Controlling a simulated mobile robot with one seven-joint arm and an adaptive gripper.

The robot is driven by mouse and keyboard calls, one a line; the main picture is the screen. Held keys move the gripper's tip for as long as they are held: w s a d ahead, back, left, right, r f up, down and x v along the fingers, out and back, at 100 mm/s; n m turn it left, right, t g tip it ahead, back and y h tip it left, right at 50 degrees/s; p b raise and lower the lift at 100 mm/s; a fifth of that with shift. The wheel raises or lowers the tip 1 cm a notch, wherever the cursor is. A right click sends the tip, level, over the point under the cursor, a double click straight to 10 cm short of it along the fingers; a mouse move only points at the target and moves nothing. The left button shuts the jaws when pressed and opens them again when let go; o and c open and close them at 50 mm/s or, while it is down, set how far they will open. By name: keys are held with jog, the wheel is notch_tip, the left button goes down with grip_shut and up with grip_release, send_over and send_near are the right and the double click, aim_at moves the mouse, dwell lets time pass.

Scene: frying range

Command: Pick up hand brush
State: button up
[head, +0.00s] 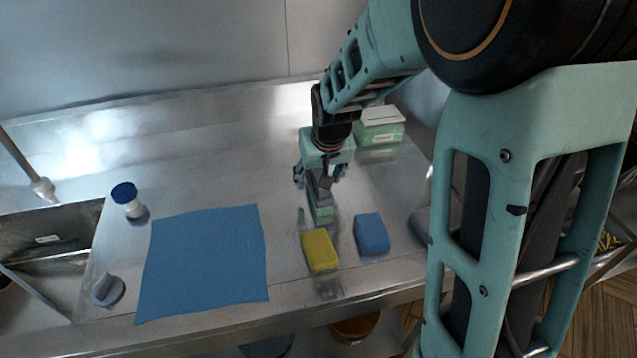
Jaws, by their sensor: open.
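A small block-shaped item with a grey top and a pale green lower part (321,213) sits on the steel worktop. I take it to be the hand brush, though my gripper partly covers it. My gripper (320,177) is directly above its far end, pointing down. The fingers are open, spread to its left and right. I cannot tell whether they touch it.
A yellow sponge (320,251) lies just in front, with a blue sponge (371,233) to its right. A blue cloth (205,262) covers the left middle. A blue-capped bottle (127,200), a grey item (108,290) and a green box (380,132) stand around. A sink (45,245) is left.

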jog(key=shift+f+b, duration=0.25)
jog(key=shift+b, duration=0.05)
dwell(0.4)
jog(key=shift+c, duration=0.3)
jog(key=c, duration=1.4)
jog(key=shift+r, duration=0.15)
